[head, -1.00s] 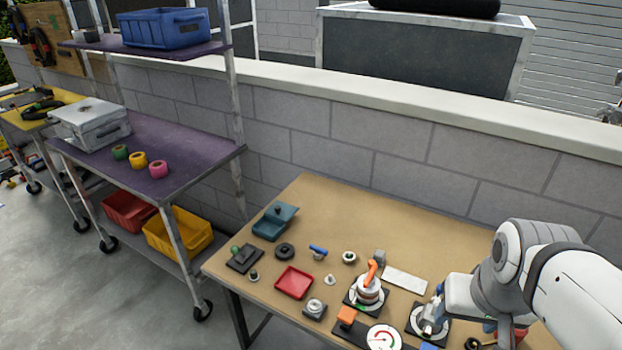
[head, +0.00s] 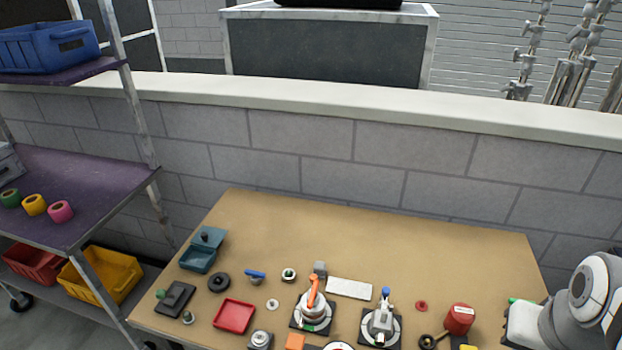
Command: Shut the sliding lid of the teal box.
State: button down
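The teal box (head: 197,262) stands at the left end of the tan workbench. Its teal lid (head: 212,233) carries a small dark knob and sits toward the back of the box. The front part of the box is uncovered, and its inside shows dark teal and looks empty. My arm enters at the lower right, across the bench from the box. My gripper's fingers do not show, so I cannot see whether they are open or shut.
On the workbench (head: 420,235), a black ring (head: 218,282), a red tray (head: 234,316) and a black plate with a green knob (head: 175,298) lie near the box. An orange-handled device (head: 313,308) stands mid-bench. The back of the bench is clear. A purple-topped cart (head: 100,185) stands left.

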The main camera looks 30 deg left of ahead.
aim_at(209, 236)
jog(key=z, duration=1.15)
jog(key=k, duration=1.85)
jog(key=u, duration=2.2)
jog(key=i, duration=1.45)
jog(key=u, duration=0.1)
